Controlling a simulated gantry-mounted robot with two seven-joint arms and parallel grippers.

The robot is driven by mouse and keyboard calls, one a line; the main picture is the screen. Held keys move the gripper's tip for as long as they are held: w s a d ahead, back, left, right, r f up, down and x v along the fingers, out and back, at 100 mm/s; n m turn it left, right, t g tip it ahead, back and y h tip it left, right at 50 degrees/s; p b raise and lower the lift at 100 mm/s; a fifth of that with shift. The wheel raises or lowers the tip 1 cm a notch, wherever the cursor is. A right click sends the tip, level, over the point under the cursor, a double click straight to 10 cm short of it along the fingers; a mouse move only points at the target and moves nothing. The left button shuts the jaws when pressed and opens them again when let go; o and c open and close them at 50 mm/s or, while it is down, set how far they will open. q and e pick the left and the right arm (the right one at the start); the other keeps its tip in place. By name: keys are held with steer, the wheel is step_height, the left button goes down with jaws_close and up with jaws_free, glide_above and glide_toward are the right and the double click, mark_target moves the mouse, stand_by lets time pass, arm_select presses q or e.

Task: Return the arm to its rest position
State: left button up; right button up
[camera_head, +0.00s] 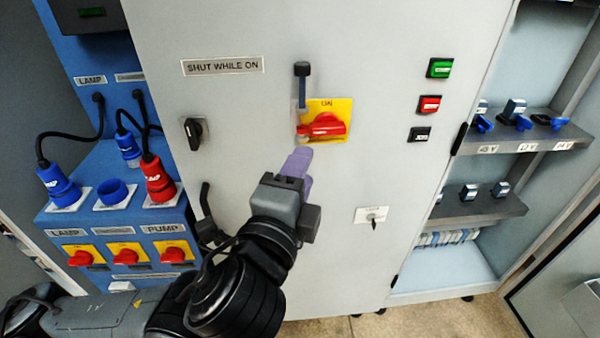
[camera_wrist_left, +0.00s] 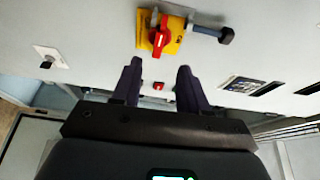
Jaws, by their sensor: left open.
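My left gripper (camera_head: 298,162) is in front of the grey cabinet door (camera_head: 240,110), just below the red rotary switch (camera_head: 322,126) on its yellow plate marked ON. In the left wrist view its two fingers (camera_wrist_left: 158,78) stand apart with nothing between them. The red switch (camera_wrist_left: 161,37) on the yellow plate shows ahead of the fingertips, and a gap to it seems to be there. My left arm comes in from the bottom left. My right gripper is in neither view.
A dark-tipped lever (camera_head: 302,80) stands above the switch. Green (camera_head: 439,68) and red (camera_head: 429,104) buttons sit to the right, a key switch (camera_head: 372,216) lower down. A blue panel with plugs (camera_head: 60,188) and red switches is at left. Open shelves (camera_head: 520,140) stand at right.

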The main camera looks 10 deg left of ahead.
arm_select(q)
steer(key=s+f+n+g+p, duration=0.3)
steer(key=s+f+g+p, duration=0.15)
steer(key=f, duration=0.55)
steer(key=s+f+n+g+p, duration=0.2)
steer(key=s+f+g+p, duration=0.3)
steer(key=f, duration=0.5)
steer(key=s+a+f+n+g+y+p, duration=0.2)
steer(key=s+a+f+n+p, duration=0.2)
steer(key=s+a+n, duration=0.4)
steer(key=s+a+f+n+g+y+p, duration=0.1)
steer(key=s+a+f+n+g+p, duration=0.3)
steer(key=s+a, duration=0.45)
step_height(320, 180, up, 38)
steer(key=w+a+n+t+p, duration=0.1)
steer(key=w+p, duration=0.1)
steer(key=p, duration=3.5)
steer(key=shift+a+p, duration=0.25)
steer(key=shift+p, duration=0.05)
